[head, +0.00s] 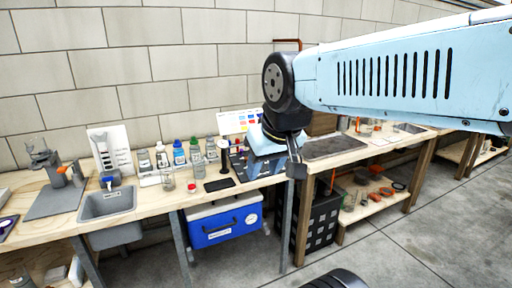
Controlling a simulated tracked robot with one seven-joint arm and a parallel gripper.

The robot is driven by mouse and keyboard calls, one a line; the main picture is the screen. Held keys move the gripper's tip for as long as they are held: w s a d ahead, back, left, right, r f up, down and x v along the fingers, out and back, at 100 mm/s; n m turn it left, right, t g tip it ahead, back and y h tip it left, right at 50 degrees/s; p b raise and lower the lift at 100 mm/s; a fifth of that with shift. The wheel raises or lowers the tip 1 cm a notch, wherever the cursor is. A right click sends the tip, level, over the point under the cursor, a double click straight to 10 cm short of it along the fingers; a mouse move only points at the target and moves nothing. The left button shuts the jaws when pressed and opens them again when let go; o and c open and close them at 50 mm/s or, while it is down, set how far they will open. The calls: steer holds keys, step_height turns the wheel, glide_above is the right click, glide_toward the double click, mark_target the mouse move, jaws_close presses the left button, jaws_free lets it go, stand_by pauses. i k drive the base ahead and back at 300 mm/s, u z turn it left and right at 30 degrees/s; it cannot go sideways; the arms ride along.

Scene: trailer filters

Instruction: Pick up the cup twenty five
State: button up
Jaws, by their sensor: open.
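No cup marked twenty five can be made out; any marking is too small to read in the head view. A clear glass vessel (168,181) stands near the front of the wooden bench (150,203), right of the sink. A small red-topped item (191,188) is just right of it. My gripper (297,170) hangs from my pale blue arm at the right of the bench, pointing down, apart from these items. It is open, with nothing seen in it. My arm hides part of the back of the bench.
Several bottles with blue, green and white caps (179,153) stand along the wall. A grey sink (108,203) is at left. A blue cooler (226,221) and black crate (318,228) are below. The floor at right is clear.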

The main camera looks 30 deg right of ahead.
mark_target(191, 187)
steer(key=z, duration=0.85)
steer(key=i, duration=1.25)
steer(key=u, duration=0.35)
